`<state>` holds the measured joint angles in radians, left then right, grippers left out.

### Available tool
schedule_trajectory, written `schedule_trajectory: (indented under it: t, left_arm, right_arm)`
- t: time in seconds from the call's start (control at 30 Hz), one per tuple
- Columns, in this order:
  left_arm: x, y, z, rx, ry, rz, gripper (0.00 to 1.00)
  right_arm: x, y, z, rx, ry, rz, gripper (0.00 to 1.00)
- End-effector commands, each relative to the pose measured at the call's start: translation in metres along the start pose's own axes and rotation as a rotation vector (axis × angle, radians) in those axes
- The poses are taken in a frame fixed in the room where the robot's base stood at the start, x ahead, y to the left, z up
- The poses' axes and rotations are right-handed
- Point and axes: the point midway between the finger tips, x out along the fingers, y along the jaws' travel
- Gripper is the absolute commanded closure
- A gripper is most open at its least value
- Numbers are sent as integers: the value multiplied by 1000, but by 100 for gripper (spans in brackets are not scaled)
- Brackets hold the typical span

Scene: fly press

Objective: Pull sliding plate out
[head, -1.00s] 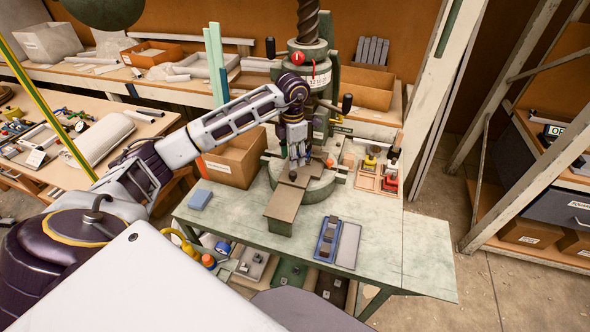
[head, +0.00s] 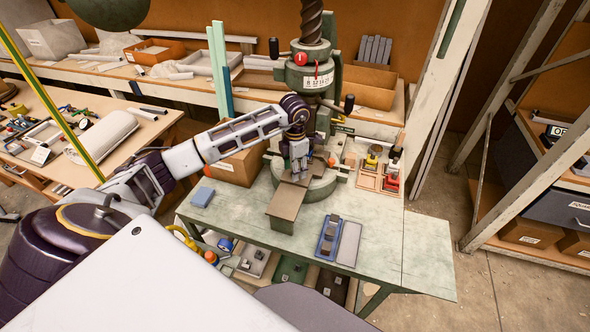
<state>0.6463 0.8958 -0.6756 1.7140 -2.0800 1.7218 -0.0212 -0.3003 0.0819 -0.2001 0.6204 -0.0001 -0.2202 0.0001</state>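The fly press (head: 312,75) stands at the back of the green bench, with a thick screw on top and a round base. The sliding plate (head: 286,203) is a brownish flat bar that reaches from under the press out over the front of the base. My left gripper (head: 298,174) points down at the plate's rear part, under the press head. Its fingertips are small and partly hidden, so I cannot tell if they are open, shut or touching the plate. My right gripper is not in view.
A blue tray with small dark parts (head: 329,238) and a grey plate (head: 349,244) lie on the bench (head: 385,235) at front right. A blue block (head: 203,196) lies at left. A cardboard box (head: 238,163) stands behind it.

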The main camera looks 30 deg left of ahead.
Motion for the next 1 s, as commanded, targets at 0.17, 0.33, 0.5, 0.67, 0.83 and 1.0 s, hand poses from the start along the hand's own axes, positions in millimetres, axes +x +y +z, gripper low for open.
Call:
schedule_trajectory:
  t: [0.17,0.33,0.5,0.67,0.83,1.0]
  left_arm:
    - [11,0,0,0,1,0,54]
    - [15,0,0,1,0,1,54]
    - [15,0,0,0,0,1,54]
    - [14,0,0,0,0,1,71]
    - [14,0,0,0,0,1,93]
    - [14,0,0,0,0,1,100]
  right_arm:
    - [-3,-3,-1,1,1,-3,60]
    - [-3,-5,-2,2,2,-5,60]
    - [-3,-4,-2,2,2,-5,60]
    - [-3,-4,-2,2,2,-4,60]
    - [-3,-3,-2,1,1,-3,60]
    - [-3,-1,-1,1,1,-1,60]
